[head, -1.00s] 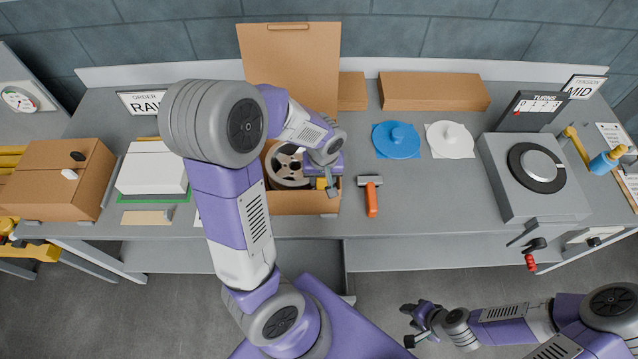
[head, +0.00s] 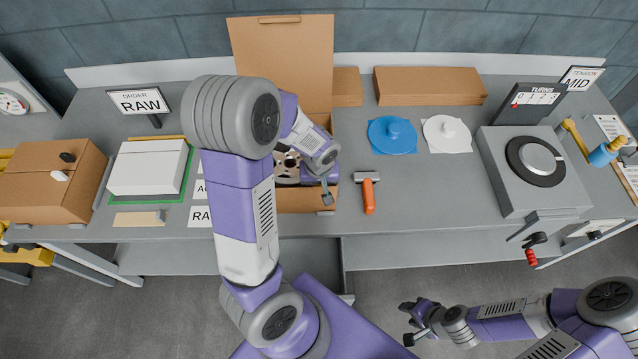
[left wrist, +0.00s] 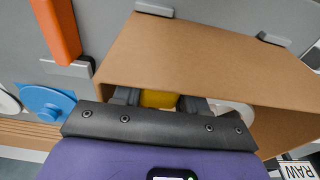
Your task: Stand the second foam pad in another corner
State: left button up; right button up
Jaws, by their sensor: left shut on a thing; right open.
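The open cardboard box (head: 298,201) stands on the bench with its lid raised at the back. A grey reel (head: 285,170) lies inside it, partly covered by my left arm. My left gripper (head: 318,178) is down at the right part of the box. In the left wrist view it is shut on a yellow foam pad (left wrist: 158,98), just behind the box wall (left wrist: 200,62). The pad's lower part and the box floor are hidden there, and I cannot tell whether it touches a corner. No other pad is visible. My right gripper (head: 412,324) is open and empty, off the bench front.
An orange-handled hammer (head: 369,196) lies just right of the box. Blue (head: 392,135) and white (head: 447,134) discs lie farther right, before the winding machine (head: 535,170). A white box (head: 148,168) and a closed carton (head: 52,182) stand at left.

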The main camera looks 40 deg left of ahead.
pick_arm(q)
jog(key=shift+f, duration=0.2)
jog(key=o, duration=0.8)
jog(key=shift+r, duration=0.1)
jog(key=shift+r+p, duration=0.45)
jog(key=r+p, duration=0.1)
jog(key=r, duration=0.3)
jog(key=r+p, duration=0.1)
jog(key=r, duration=0.3)
jog(key=s+d+r+p, duration=0.1)
jog(key=r, duration=0.3)
jog(key=shift+s+r, duration=0.1)
